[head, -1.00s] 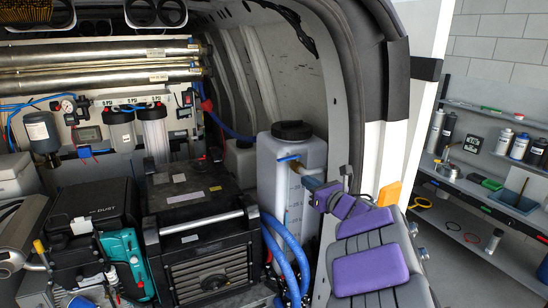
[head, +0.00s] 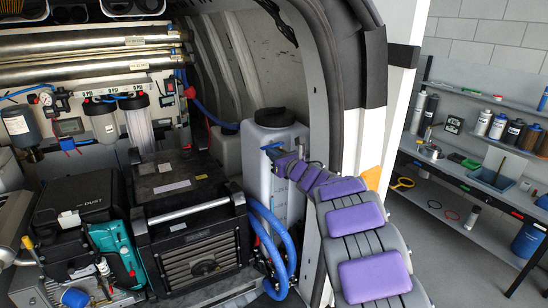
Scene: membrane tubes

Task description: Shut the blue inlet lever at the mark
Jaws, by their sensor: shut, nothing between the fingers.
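The blue inlet lever (head: 271,146) is a small blue bar near the top of the white tank (head: 263,183), which has a black cap. My gripper (head: 276,155) is at the end of my purple and grey arm, just below the lever, and looks shut and empty. I cannot tell whether it touches the lever. The gripper covers part of the valve, and the mark cannot be made out.
Blue hoses (head: 284,245) run down in front of the tank. A black box with a bar handle (head: 190,210) stands left of it. The van's door frame (head: 330,130) rises close on the right. Shelves with bottles (head: 483,122) are farther right.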

